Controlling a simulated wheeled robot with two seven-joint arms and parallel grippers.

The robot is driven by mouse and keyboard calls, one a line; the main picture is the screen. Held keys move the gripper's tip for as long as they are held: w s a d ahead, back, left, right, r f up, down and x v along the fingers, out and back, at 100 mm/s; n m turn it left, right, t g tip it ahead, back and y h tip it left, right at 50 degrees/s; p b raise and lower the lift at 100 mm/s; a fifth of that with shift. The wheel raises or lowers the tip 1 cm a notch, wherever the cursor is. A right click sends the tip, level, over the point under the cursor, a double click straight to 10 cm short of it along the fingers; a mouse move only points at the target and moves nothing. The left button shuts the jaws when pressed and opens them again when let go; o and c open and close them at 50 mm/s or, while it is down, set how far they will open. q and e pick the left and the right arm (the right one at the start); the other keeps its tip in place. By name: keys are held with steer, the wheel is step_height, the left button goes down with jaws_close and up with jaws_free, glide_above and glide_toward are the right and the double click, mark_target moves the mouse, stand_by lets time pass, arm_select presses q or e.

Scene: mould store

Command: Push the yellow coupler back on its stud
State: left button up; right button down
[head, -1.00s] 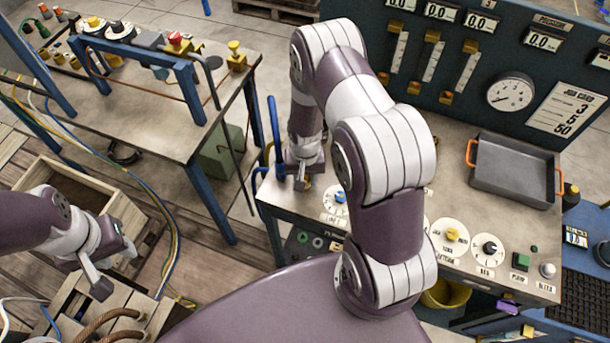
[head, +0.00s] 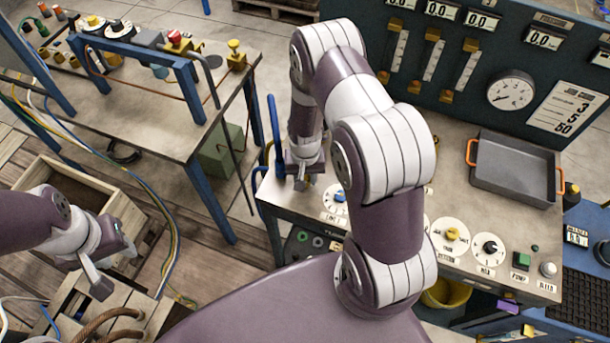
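I cannot single out the yellow coupler with certainty. A yellow-topped fitting (head: 236,55) stands upright at the right end of the left bench, and smaller yellow fittings lie farther left on it. My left gripper (head: 116,269) is at the lower left, above the wooden crates and well short of that bench. Its fingers look apart, with nothing visible between them. My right gripper (head: 300,180) points down at the left corner of the console top, beside a blue upright bar. Its fingertips are small and partly hidden, so I cannot tell their opening.
The left bench (head: 150,125) carries a blue frame and several knobs. A wooden crate (head: 60,172) and brown hoses (head: 105,322) are low at the left. The console (head: 400,150) holds dials, buttons and a grey tray (head: 512,170). Cables run across the floor.

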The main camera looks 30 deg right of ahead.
stand_by(0.3)
steer(key=c, duration=0.7)
jaws_free()
step_height(320, 180, up, 12)
steer(key=shift+f+b, duration=0.25)
steer(key=shift+b, duration=0.75)
steer(key=shift+r, duration=0.55)
steer(key=s+a+r+n+t, duration=0.1)
steer(key=s+a+r+n, duration=0.4)
steer(key=s+r, duration=0.2)
steer(key=s, duration=0.2)
steer(key=shift+s+a+r, duration=0.15)
steer(key=shift+s+r, duration=0.15)
steer(key=shift+r, duration=0.1)
